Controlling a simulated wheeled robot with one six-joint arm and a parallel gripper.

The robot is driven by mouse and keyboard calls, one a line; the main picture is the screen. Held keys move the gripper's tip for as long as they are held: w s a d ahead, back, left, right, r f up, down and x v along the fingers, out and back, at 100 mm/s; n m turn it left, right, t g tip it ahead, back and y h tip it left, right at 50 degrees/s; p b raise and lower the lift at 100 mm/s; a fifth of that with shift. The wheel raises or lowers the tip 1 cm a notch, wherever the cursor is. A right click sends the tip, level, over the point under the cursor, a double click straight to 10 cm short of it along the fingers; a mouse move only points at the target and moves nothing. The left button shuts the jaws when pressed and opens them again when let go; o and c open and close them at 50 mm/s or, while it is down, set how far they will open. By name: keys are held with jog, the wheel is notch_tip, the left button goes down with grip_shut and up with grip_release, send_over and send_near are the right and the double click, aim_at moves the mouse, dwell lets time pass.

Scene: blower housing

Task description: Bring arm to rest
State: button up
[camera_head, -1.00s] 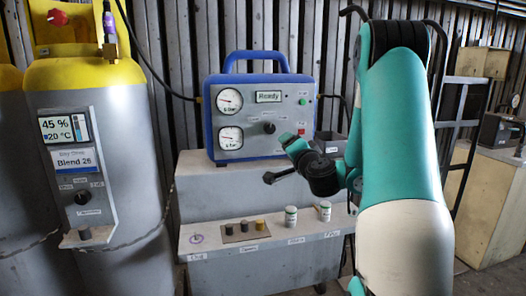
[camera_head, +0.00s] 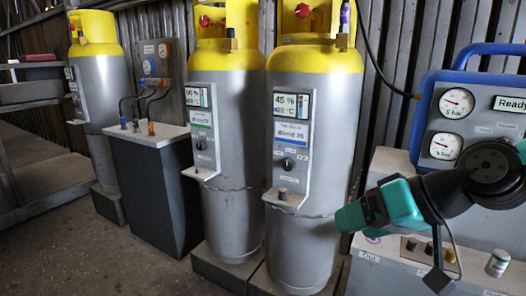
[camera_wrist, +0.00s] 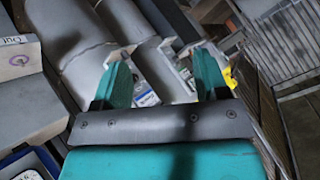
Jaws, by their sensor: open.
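My gripper (camera_head: 347,217) shows at the lower right of the head view, with a teal palm, a black band and teal fingers pointing left. It appears in front of the right gas cylinder's side and the left end of the grey bench. In the wrist view my gripper (camera_wrist: 160,60) has its two teal fingers wide apart with nothing held between them. My arm comes in from the right edge of the head view, and most of it is out of the frame.
Yellow-topped cylinders (camera_head: 228,120) (camera_head: 335,110) stand mid-view, another (camera_head: 100,90) further left beside a dark cabinet (camera_head: 150,190). Floor is clear at lower left.

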jog(key=s+a+n+g+h+p, duration=0.15)
jog(key=s+n+g+h, duration=0.35)
jog(key=s, duration=0.9)
notch_tip(320, 180, up, 18)
jog(key=y+p, duration=0.1)
jog(key=p, duration=1.7)
jog(key=shift+r+m+g, duration=0.15)
jog(key=shift+m+g, duration=0.25)
jog(key=shift+a, duration=0.1)
jog(key=shift+c, duration=0.4)
